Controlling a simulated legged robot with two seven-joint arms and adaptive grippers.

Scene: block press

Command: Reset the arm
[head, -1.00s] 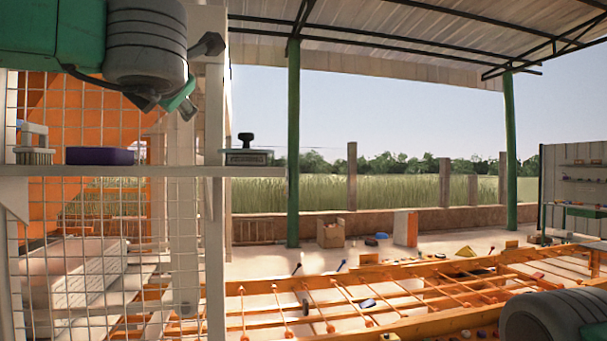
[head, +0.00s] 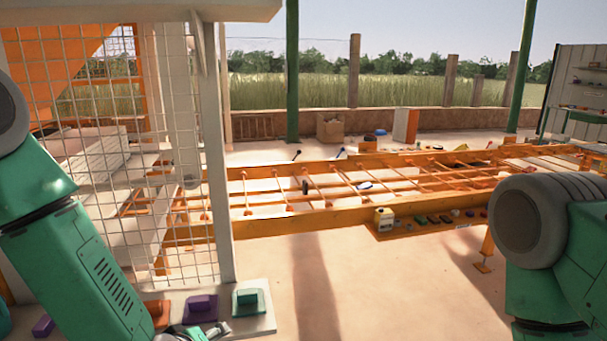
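My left arm (head: 75,255) is green with a grey joint and slants down from the left edge to the bottom of the head view. A small dark and pale part at the bottom edge beside its lower end may be my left gripper (head: 205,332); it is cut off, and its fingers cannot be made out. My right arm (head: 555,260) hangs down at the right edge, with a large grey joint at its top. My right gripper is below the frame.
A white wire-mesh rack (head: 222,150) stands close at the left. Its low board holds a purple block (head: 200,308) and a green block (head: 248,299). A long orange frame (head: 330,219) crosses the middle. The floor (head: 370,285) before it is clear.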

